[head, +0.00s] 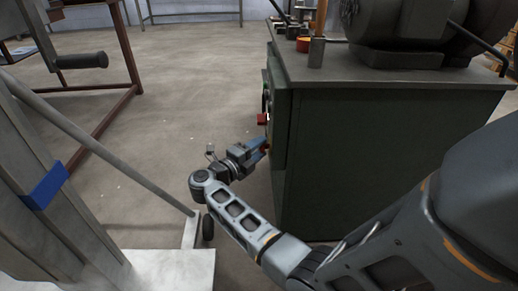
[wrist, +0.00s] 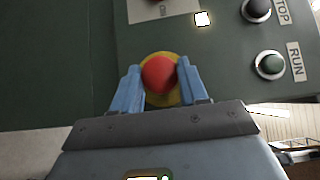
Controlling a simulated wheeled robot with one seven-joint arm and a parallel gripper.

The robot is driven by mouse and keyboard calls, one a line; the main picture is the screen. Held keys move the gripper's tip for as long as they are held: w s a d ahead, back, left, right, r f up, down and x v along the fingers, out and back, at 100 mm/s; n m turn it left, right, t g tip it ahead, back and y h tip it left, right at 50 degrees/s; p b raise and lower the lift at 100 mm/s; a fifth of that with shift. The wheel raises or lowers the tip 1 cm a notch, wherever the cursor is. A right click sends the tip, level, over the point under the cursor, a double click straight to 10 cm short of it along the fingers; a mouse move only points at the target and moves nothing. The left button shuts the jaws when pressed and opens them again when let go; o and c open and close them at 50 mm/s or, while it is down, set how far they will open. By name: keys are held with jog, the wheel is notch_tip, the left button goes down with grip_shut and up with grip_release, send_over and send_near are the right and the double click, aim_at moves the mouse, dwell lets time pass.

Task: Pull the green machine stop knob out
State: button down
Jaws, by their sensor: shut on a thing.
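The stop knob is a round red mushroom head (wrist: 158,72) on a yellow ring (wrist: 161,98), on the dark green machine's panel (wrist: 200,45). In the head view the machine is a dark green cabinet (head: 350,160), and its panel side faces left, seen nearly edge-on. My gripper (wrist: 159,80) has its blue fingers shut on the red knob, one on each side. In the head view my gripper (head: 259,150) reaches the cabinet's left side, and the knob is mostly hidden there by the fingers.
On the panel, a black button (wrist: 257,8) by a STOP label and a dark green button (wrist: 270,64) by a RUN label sit right of the knob. A grey metal frame (head: 95,150) stands left of my arm. Open floor (head: 190,75) lies beyond.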

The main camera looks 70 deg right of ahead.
jog(key=shift+w+a, duration=0.25)
jog(key=shift+w, duration=0.3)
jog(key=c, duration=0.6)
grip_release()
jog(key=shift+a, duration=0.1)
jog(key=p+v, duration=0.1)
jog(key=v, duration=0.6)
jog(key=shift+w+a, duration=0.15)
jog(key=shift+a, duration=0.15)
